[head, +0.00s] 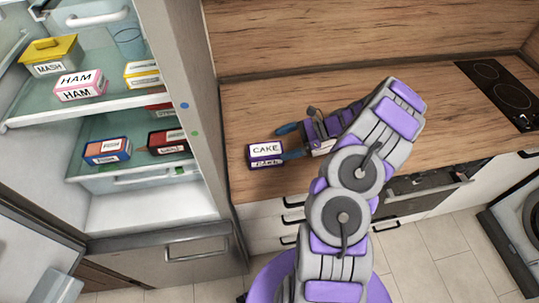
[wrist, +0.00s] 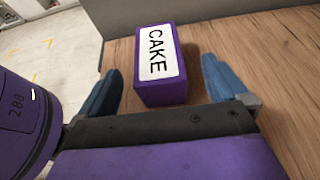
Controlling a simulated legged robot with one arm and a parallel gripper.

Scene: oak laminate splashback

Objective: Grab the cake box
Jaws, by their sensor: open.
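The cake box (head: 266,154) is purple with a white label reading CAKE. It sits on the wooden counter near its left front corner, beside the fridge. In the wrist view the cake box (wrist: 160,85) stands ahead of and between the two blue fingers. My gripper (head: 287,140) comes from the right along the counter, and its fingers are spread around the near end of the box. In the wrist view my gripper (wrist: 162,92) is open, with a visible gap on each side of the box. The lower finger is partly hidden behind the box in the head view.
The open fridge on the left holds a ham box (head: 80,86), a mash container (head: 50,55) and several other boxes on shelves. A black hob (head: 500,88) is at the right of the counter (head: 300,82).

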